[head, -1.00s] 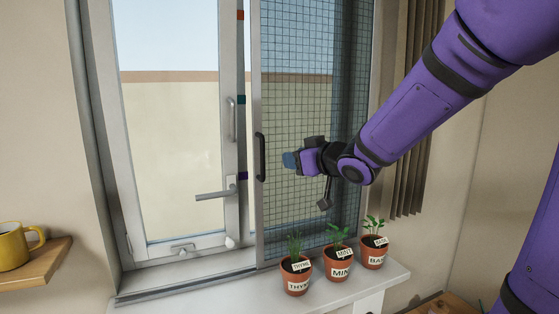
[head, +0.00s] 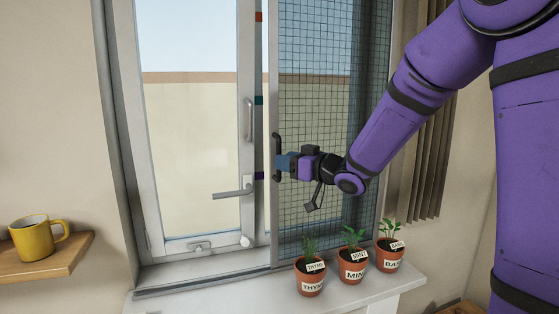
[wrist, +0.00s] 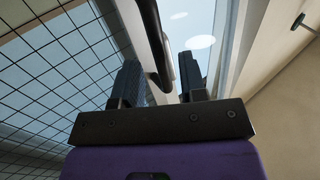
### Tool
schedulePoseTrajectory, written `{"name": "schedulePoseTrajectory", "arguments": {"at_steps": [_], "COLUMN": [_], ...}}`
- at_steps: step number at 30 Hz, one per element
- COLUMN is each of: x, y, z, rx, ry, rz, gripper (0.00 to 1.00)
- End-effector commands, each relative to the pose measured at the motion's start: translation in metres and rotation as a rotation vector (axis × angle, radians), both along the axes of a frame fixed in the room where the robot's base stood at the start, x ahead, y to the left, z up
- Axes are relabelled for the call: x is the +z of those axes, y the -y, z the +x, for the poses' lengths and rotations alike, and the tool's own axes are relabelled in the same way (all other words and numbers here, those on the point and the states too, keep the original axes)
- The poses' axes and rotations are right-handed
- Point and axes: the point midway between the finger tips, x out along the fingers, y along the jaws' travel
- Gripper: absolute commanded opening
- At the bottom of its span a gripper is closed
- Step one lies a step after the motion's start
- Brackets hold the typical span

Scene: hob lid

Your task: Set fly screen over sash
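The fly screen (head: 318,110), a dark mesh in a grey frame, covers the right half of the window. Its black bar handle (head: 276,142) stands on the left upright of its frame. The white sash (head: 247,60) on the left is uncovered and looks closed, with its lever handle (head: 233,193) lying level. My gripper (head: 281,163) is at the lower part of the screen's handle. In the wrist view, the fingers (wrist: 165,82) are apart and the black handle (wrist: 153,45) runs between them. A gap shows beside the right finger; contact on the left is unclear.
Pots of thyme (head: 310,279), mint (head: 352,265) and basil (head: 390,257) stand on the sill (head: 240,298) below the screen and my forearm. A yellow mug (head: 35,238) sits on a wooden shelf (head: 50,267) at left. Coloured marks line the post beside the screen.

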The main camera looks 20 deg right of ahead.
Motion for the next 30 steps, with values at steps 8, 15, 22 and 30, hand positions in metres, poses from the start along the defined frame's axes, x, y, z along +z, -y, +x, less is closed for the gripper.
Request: {"name": "schedulePoseTrajectory", "arguments": {"at_steps": [8,15,22,30], "x": [0.0,0.0,0.0,0.0], "y": [-0.015,-0.016,-0.016,-0.017], "z": [0.022,0.024,0.024,0.024], "rx": [0.0,-0.001,-0.001,0.0], "ry": [0.0,0.0,0.0,0.0], "rz": [-0.001,-0.001,-0.001,-0.001], "gripper": [0.39,0.39,0.06,0.0]}}
